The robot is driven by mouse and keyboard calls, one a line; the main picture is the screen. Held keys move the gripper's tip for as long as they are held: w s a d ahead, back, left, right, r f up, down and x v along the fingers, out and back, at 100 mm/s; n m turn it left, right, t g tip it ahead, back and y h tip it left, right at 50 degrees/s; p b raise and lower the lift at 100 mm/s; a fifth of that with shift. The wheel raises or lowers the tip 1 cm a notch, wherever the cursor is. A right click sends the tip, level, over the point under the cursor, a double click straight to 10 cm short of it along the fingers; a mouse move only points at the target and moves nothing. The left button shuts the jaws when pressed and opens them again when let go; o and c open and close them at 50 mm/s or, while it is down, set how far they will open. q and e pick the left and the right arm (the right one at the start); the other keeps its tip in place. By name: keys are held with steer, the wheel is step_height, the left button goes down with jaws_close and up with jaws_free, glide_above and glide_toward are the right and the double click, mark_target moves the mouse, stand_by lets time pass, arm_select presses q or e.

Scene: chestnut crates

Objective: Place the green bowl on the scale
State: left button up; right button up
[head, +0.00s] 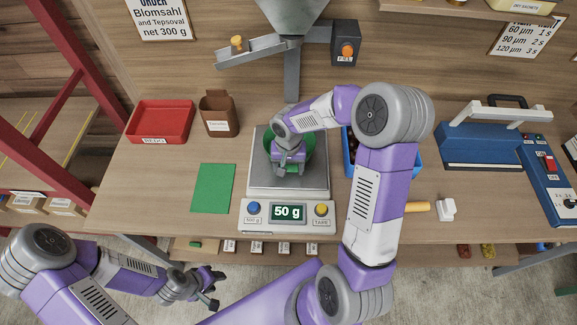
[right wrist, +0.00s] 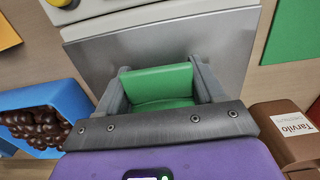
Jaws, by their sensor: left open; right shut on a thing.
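The green bowl (head: 307,148) is over the silver plate of the scale (head: 263,184), below the metal funnel. The scale's display reads 50 g. My right gripper (head: 288,166) is shut on the bowl; its arm and hand hide part of it. In the right wrist view the bowl's green wall (right wrist: 163,82) sits between the two fingers, with the scale plate (right wrist: 190,42) beyond. I cannot tell whether the bowl touches the plate. My left gripper (head: 212,290) is open and empty, low in front of the table.
A green mat (head: 212,188) lies left of the scale. A red tray (head: 160,120) and a brown bag (head: 219,112) stand behind it. A blue crate of chestnuts (head: 418,163) is right of the scale, partly behind my right arm. A blue sealing machine (head: 480,150) stands further right.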

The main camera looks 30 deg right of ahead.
steer(key=o, duration=0.7)
steer(key=shift+f, duration=0.1)
steer(key=o, duration=0.5)
steer(key=shift+c, duration=0.2)
steer(key=shift+r, duration=0.2)
step_height(320, 180, up, 12)
steer(key=p, duration=0.1)
